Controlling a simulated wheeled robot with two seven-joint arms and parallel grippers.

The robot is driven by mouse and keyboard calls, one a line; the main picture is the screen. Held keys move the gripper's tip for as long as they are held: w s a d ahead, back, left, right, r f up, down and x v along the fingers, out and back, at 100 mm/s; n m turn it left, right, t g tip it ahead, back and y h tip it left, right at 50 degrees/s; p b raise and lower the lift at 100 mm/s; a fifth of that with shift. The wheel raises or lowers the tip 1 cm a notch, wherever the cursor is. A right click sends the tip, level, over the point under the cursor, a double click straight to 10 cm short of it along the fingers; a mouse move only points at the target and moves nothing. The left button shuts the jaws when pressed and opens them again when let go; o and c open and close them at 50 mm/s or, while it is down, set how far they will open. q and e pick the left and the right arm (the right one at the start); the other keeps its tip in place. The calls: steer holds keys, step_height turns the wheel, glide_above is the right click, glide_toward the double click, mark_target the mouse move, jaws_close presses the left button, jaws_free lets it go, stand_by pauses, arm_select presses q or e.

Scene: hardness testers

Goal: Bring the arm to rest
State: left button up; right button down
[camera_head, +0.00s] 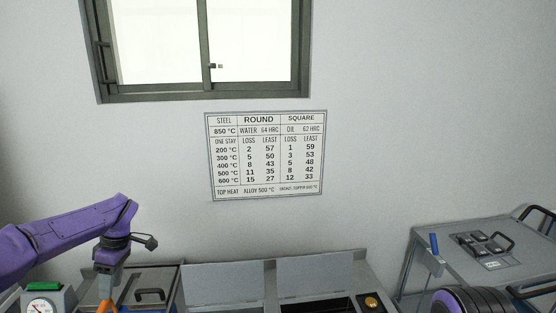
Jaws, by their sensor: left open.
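My purple left arm comes in from the left edge and bends down at its wrist. My left gripper (107,308) hangs at the bottom edge, with orange finger parts showing. It points down in front of a grey lidded box, and its fingertips are cut off by the frame. I see nothing held in the part that shows. My right gripper is out of view.
A grey box (165,281) with a black handle stands beside my left gripper. A dial device (42,303) with a green top is at lower left. Grey open bins (225,285) line the bottom middle. A grey cart (480,248) stands right. A chart (265,155) hangs below a window (205,45).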

arm_select(q)
steer(key=s+d+f+m+t+y, duration=0.3)
steer(key=s+f+m+y, duration=0.1)
steer(key=f, duration=0.6)
steer(key=s+d+f+m+t+y, duration=0.4)
steer(key=s+f+y, duration=0.1)
steer(key=f, duration=0.4)
steer(key=s+d+f+m+h, duration=0.2)
steer(key=s+d+f+h, duration=0.1)
steer(key=s, duration=0.6)
steer(key=s+d+f+m+g+h, duration=0.1)
steer(key=s+d+f+h, duration=0.15)
steer(key=s, duration=0.65)
steer(key=s+d+f+m+h, duration=0.2)
steer(key=s+f+h, duration=0.1)
steer(key=s, duration=0.5)
step_height(320, 180, down, 10)
steer(key=b, duration=1)
steer(key=shift+w+y, duration=0.3)
steer(key=shift+y, duration=0.05)
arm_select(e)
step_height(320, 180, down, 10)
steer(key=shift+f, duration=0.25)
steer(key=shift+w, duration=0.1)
